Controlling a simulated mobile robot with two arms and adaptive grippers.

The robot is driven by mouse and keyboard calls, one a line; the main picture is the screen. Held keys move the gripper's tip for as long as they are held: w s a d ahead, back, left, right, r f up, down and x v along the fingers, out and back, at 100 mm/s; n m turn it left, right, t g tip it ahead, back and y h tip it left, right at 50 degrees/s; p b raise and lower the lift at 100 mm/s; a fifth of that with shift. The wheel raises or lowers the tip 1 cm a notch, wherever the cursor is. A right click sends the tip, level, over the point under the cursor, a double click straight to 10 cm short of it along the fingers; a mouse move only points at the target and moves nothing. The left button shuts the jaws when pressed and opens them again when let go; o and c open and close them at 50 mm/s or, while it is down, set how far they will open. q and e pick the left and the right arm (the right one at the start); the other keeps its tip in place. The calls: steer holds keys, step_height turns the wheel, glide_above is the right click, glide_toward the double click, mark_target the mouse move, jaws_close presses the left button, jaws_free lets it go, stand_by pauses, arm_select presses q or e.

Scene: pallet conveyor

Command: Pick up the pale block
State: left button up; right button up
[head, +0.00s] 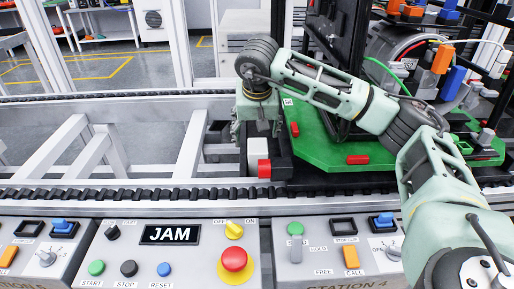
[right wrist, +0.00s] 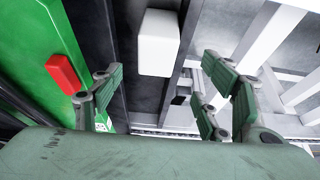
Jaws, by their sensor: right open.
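The pale block (head: 257,147) is a small white block beside the left edge of the green pallet (head: 323,157). My right gripper (head: 257,133) is above it, pointing down. In the right wrist view the pale block (right wrist: 158,42) shows whole, ahead of the open fingers of my right gripper (right wrist: 160,95) and between their lines. The fingers look apart from it, with nothing between them. My left gripper is not in view.
A red block (head: 263,169) sits close in front of the pale block. A dark frame and parts stand on the pallet. The conveyor's front rail (head: 130,193) and the control panel with a JAM sign (head: 170,235) are nearer. Open framework lies left.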

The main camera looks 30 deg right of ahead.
mark_target(258, 146)
steer(key=shift+w+d+f, duration=0.15)
steer(key=shift+w+f, duration=0.05)
steer(key=shift+f, duration=0.3)
steer(key=b+x, duration=0.1)
steer(key=x, duration=0.4)
steer(key=shift+s+d+f, duration=0.1)
steer(key=shift+d+f, duration=0.05)
steer(key=shift+d, duration=0.1)
steer(key=shift+d+f, duration=0.1)
steer(key=shift+f, duration=0.35)
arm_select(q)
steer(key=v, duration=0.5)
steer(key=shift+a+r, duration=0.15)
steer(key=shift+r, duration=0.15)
arm_select(e)
steer(key=shift+c, duration=0.5)
steer(key=shift+r, duration=0.1)
jaws_close()
